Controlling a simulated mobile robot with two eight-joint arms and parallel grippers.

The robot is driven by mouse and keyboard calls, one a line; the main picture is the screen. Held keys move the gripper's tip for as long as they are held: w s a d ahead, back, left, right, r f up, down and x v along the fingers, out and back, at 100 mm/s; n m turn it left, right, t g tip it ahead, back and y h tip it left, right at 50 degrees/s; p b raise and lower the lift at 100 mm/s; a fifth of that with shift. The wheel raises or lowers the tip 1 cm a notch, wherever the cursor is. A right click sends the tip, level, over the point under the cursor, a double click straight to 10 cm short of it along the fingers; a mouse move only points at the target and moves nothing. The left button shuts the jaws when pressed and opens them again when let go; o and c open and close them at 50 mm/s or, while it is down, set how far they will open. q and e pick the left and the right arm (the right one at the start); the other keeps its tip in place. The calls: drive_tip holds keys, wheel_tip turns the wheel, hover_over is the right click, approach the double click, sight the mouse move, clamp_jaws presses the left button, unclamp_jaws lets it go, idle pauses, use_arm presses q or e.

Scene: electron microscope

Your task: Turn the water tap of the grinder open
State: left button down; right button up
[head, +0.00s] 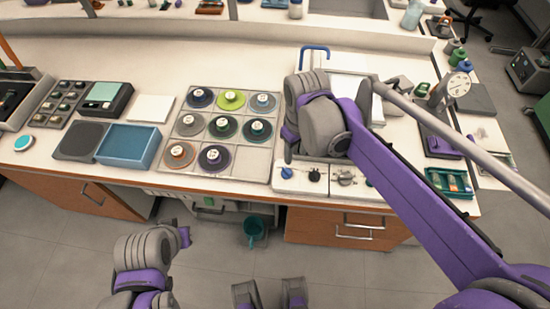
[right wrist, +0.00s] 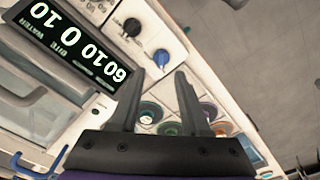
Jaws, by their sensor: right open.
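The grinder is a white machine with a blue handle (head: 314,49). Its front panel (head: 330,190) carries a blue knob (head: 286,172), a black knob (head: 314,175) and a metallic tap-like fitting (head: 346,177); I cannot tell for certain which one is the water tap. The right wrist view shows the blue knob (right wrist: 162,57), the black knob (right wrist: 132,27) and the lit display (right wrist: 68,40). My right gripper (right wrist: 158,78) is open and empty, over the grinder, its fingers apart beside the blue knob. My right wrist hides much of the grinder in the head view.
Left of the grinder lies a tray (head: 228,160) with several coloured discs, then a blue box (head: 128,146). At right are a dial gauge (head: 458,85) and a green rack (head: 449,183). A teal bucket (head: 254,230) is below the bench edge.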

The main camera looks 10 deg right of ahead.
sight(287, 170)
drive_tip(key=shift+n+g, duration=0.3)
drive_tip(key=f, duration=0.3)
drive_tip(key=w+a+f+b, duration=0.1)
drive_tip(key=f, duration=0.3)
drive_tip(key=w+f, duration=0.1)
drive_tip(key=f, duration=0.3)
drive_tip(key=shift+w+a+f, duration=0.15)
drive_tip(key=shift+a, duration=0.05)
clamp_jaws()
